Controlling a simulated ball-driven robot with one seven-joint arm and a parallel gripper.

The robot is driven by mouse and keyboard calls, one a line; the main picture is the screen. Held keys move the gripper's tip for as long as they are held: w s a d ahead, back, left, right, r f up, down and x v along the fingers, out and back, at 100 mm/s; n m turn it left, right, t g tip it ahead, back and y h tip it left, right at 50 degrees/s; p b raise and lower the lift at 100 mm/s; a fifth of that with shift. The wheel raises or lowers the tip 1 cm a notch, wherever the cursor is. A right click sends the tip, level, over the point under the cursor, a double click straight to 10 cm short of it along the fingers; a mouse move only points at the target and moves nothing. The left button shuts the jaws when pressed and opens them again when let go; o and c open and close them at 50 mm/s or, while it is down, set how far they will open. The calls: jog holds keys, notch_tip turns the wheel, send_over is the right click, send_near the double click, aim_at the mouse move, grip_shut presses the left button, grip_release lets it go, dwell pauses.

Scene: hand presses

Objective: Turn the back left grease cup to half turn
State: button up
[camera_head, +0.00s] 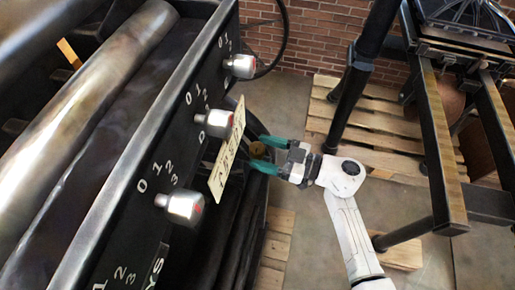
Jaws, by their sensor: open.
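My gripper (262,153) has two teal fingers, which are open and reach in from the right.
Three silver knobs with red marks, an upper one (240,66), a middle one (213,124) and a lower one (180,206), stick out beside numbers on the dark press panel (150,150). A second press (447,150) stands right, by wooden pallets (385,160). Some floor is bare.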

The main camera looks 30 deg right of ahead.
jog(key=b+v, duration=0.1)
jog(key=v, duration=0.7)
jog(key=shift+s, duration=0.2)
jog(key=shift+d+r, duration=0.1)
jog(key=shift+d, duration=0.1)
